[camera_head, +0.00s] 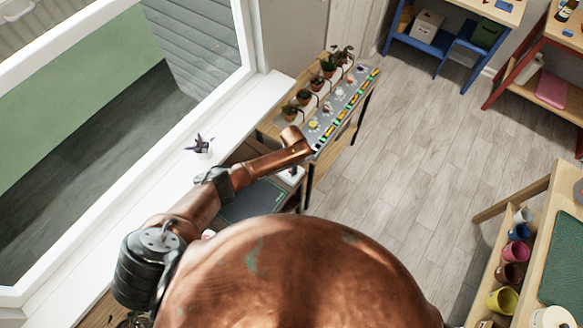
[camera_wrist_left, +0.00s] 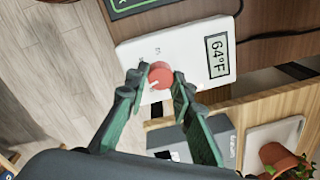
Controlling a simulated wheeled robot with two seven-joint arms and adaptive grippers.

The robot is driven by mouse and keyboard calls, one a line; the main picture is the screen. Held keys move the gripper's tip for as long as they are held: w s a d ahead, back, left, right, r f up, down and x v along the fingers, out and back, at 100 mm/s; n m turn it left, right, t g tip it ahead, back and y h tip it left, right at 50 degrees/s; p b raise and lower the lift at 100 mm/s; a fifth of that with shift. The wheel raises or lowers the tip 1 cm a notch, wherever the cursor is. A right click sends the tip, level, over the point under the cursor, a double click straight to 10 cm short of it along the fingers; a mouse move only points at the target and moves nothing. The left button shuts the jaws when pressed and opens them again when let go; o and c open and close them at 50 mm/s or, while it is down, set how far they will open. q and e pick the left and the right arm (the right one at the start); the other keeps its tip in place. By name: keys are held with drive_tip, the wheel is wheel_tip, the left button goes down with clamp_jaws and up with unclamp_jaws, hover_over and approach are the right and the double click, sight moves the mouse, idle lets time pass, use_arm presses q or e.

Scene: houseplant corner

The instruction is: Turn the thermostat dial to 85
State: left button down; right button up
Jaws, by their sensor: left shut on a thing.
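In the left wrist view, a white thermostat (camera_wrist_left: 190,45) appears turned sideways. Its display (camera_wrist_left: 217,56) reads 64°F. A round red dial (camera_wrist_left: 160,72) with a pale mark near its edge sticks out of its face. My left gripper (camera_wrist_left: 157,83) is shut on the dial, one green-padded finger on each side. In the head view, my copper left arm reaches in from the left toward the plant shelf, and its fingers cannot be made out there. My right gripper is not in view.
Beside the thermostat are a dark green-edged sign (camera_wrist_left: 135,5), a grey box (camera_wrist_left: 215,140) and a potted plant (camera_wrist_left: 280,160). In the head view, potted plants (camera_head: 303,97) line a narrow bench by the window. The wooden floor (camera_head: 430,150) is clear.

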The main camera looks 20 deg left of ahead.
use_arm(q)
drive_tip(key=m, duration=0.5)
drive_tip(key=shift+m, duration=0.3)
drive_tip(key=m+b, duration=0.1)
drive_tip(key=m, duration=0.4)
drive_tip(key=shift+s+m, duration=0.1)
drive_tip(key=shift+m, duration=0.2)
drive_tip(key=m+b, duration=0.1)
drive_tip(key=m, duration=0.4)
drive_tip(key=shift+f+b, duration=0.1)
drive_tip(key=shift+b, duration=0.3)
drive_tip(key=m+b, duration=0.2)
drive_tip(key=m, duration=0.4)
drive_tip(key=shift+h, duration=0.3)
drive_tip(key=shift+a+m+b, duration=0.1)
drive_tip(key=shift+m+b, duration=0.25)
drive_tip(key=shift+m, duration=0.05)
drive_tip(key=c, duration=1.7)
unclamp_jaws()
drive_tip(key=shift+o, duration=0.2)
